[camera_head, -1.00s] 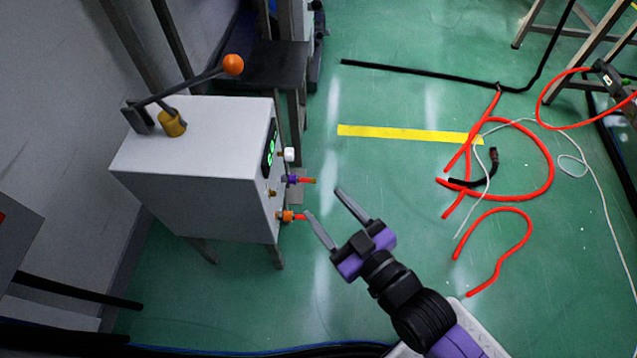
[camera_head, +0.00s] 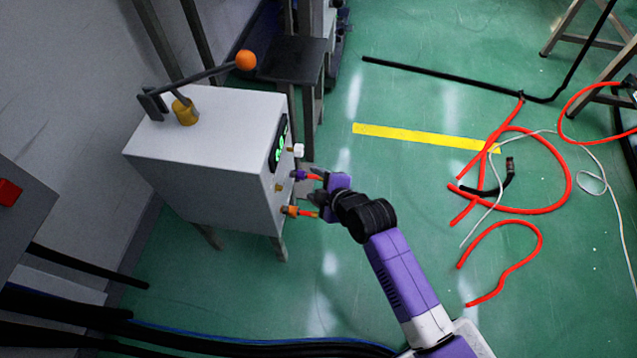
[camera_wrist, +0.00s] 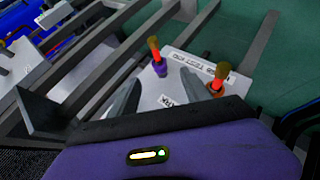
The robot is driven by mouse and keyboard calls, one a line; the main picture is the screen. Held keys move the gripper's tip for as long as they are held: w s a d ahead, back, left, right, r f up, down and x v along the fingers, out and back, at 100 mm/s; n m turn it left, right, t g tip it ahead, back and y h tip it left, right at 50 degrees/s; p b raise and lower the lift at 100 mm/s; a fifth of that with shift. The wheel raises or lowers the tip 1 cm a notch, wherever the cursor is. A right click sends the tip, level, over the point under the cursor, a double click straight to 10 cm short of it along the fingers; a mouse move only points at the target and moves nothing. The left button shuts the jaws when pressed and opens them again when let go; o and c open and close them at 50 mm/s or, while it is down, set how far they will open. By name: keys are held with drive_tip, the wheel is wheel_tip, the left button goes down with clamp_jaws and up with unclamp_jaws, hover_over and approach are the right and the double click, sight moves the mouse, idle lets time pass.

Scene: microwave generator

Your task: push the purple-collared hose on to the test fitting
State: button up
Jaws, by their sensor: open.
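The purple-collared hose (camera_head: 298,175) is a short red stub with a purple collar at the front of the white box (camera_head: 205,160). It also shows in the wrist view (camera_wrist: 159,68), between my two fingers and beyond their tips. A small brass fitting (camera_head: 278,188) sits just below it on the box front; I cannot tell whether this is the test fitting. My gripper (camera_head: 311,184) is open close to the box front, and its fingers (camera_wrist: 160,78) spread on either side of the purple collar without visible grip. The hose's seating is too small to tell.
An orange-collared hose (camera_head: 291,211) sits lower on the box front, beside my right finger in the wrist view (camera_wrist: 216,88). A white knob (camera_head: 298,150) is above. An orange-balled lever (camera_head: 245,60) tops the box. Red hoses (camera_head: 520,210) lie on the floor to the right.

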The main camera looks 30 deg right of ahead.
sight(319, 179)
drive_tip(key=shift+b+x, duration=2.3)
drive_tip(key=shift+x, duration=0.25)
drive_tip(key=shift+b+x, duration=1.35)
drive_tip(key=shift+x, duration=0.85)
clamp_jaws()
drive_tip(key=shift+s+d, duration=0.2)
drive_tip(key=shift+d, duration=0.05)
drive_tip(key=shift+s+d+p, duration=0.3)
drive_tip(key=shift+s+d, duration=0.3)
drive_tip(key=shift+d, duration=0.2)
drive_tip(key=shift+s+d+p, duration=0.3)
drive_tip(key=shift+s+d, duration=0.3)
drive_tip(key=shift+d, duration=0.25)
